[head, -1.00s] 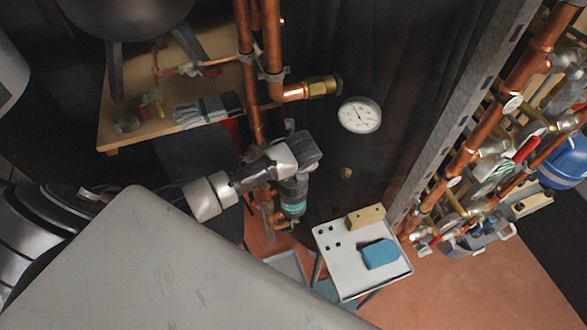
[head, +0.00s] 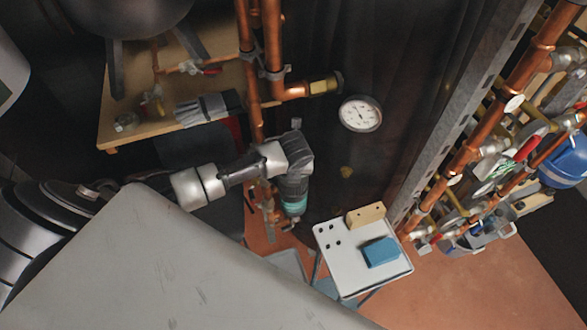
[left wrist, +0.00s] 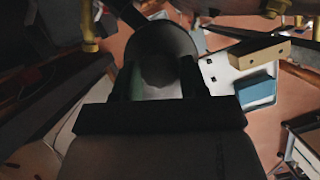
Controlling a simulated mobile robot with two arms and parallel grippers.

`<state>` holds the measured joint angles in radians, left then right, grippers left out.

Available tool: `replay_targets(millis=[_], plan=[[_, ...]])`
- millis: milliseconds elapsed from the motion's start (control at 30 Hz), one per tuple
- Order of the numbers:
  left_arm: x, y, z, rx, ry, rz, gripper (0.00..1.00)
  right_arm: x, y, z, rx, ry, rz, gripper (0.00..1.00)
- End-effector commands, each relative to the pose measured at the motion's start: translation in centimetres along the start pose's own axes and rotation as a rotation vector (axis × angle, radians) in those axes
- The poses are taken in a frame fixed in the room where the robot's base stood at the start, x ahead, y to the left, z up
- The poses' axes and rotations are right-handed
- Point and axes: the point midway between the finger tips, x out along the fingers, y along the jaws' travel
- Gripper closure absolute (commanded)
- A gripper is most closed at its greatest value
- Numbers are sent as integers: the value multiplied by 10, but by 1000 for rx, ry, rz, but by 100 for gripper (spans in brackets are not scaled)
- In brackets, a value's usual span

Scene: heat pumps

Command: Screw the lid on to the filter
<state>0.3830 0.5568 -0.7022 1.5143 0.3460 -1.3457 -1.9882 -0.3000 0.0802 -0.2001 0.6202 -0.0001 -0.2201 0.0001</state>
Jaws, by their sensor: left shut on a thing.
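In the head view my left arm reaches in from the left, and its dark gripper (head: 293,182) is at the teal-and-dark filter (head: 294,208) beside the copper pipes. In the left wrist view my left gripper (left wrist: 160,88) is shut around a dark round piece (left wrist: 160,48), which looks like the lid. The fingers lie on either side of it. The gripper hides the join between lid and filter in the head view, so I cannot tell how they meet. My right gripper is not in view.
Copper pipes (head: 273,40) rise just behind the filter. A pressure gauge (head: 360,114) is on the dark panel to the right. A small white table (head: 350,272) below right carries a wooden block (head: 366,214) and a blue block (head: 381,252). Gloves (head: 208,108) lie on the wooden bench.

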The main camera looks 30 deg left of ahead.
Motion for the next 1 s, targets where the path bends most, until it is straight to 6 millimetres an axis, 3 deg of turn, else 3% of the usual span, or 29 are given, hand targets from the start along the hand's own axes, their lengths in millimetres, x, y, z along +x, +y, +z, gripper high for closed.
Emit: replay_targets(millis=[167, 400, 700, 1000], plan=[[-1, 1, 2, 33, -5, -12, 85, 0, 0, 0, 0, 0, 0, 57], [-1, 2, 2, 273, -5, -100, 85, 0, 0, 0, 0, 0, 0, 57], [-1, 2, 3, 301, -5, -110, 85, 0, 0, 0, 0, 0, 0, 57], [-1, 4, 4, 559, -6, -205, 85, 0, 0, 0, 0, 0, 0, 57]])
